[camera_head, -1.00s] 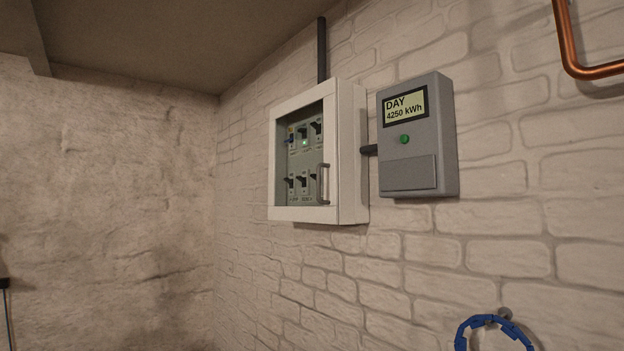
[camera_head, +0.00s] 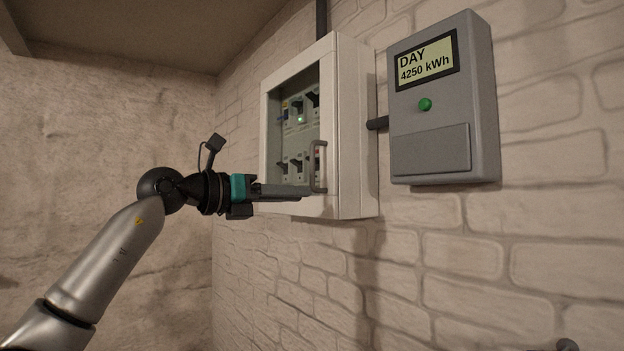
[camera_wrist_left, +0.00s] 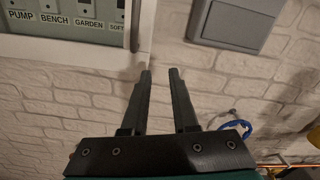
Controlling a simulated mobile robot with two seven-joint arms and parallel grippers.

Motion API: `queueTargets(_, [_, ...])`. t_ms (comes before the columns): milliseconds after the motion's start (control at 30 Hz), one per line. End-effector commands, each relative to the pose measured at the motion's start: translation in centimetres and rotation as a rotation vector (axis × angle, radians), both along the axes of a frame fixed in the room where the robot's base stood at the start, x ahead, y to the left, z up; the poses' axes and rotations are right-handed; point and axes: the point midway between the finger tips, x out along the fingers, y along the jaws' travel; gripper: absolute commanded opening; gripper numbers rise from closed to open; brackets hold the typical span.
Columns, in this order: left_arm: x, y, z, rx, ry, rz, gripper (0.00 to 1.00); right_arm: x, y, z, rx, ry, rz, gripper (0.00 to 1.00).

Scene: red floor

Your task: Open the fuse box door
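The fuse box (camera_head: 352,130) is a white wall cabinet with a windowed door (camera_head: 290,206); the door looks shut, with switches behind its pane. A grey bar handle (camera_head: 318,166) stands upright near the door's right edge. In the left wrist view the handle (camera_wrist_left: 135,24) shows beyond the fingertips. My left gripper (camera_head: 306,191) comes in from the left, its fingers close to the handle's lower end. In the left wrist view its two fingers (camera_wrist_left: 160,74) are apart with nothing between them. Whether it touches the handle I cannot tell. My right gripper is not in view.
A grey meter (camera_head: 444,100) hangs on the brick wall right of the fuse box; its lower edge also shows in the left wrist view (camera_wrist_left: 238,22). A blue coil (camera_wrist_left: 238,127) hangs lower on the wall. The space left of the box is open.

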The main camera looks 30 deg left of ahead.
Motion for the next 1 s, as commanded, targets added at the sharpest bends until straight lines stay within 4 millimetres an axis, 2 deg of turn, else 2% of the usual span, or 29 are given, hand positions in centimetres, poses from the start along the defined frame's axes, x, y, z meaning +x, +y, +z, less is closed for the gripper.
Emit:
queueTargets(33, [-1.9,1.0,2.0,0.075,-0.033,0.052,0.27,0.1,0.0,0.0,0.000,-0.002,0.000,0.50])
queueTargets(100, [-3.7,2.1,3.7,0.152,-0.058,0.113,0.27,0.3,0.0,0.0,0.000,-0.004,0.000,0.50])
queueTargets(200, [-5.5,3.3,5.2,0.218,-0.079,0.177,0.27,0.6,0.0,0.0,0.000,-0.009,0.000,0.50])
queueTargets(367, [-6.1,3.9,6.0,0.252,-0.087,0.214,0.27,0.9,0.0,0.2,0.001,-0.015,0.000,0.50])
queueTargets(567, [-3.1,3.2,6.1,0.250,-0.086,0.211,0.27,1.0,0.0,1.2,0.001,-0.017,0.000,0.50])
queueTargets(1000, [5.9,1.4,6.2,0.248,-0.087,0.211,0.27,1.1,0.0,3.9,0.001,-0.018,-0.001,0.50])
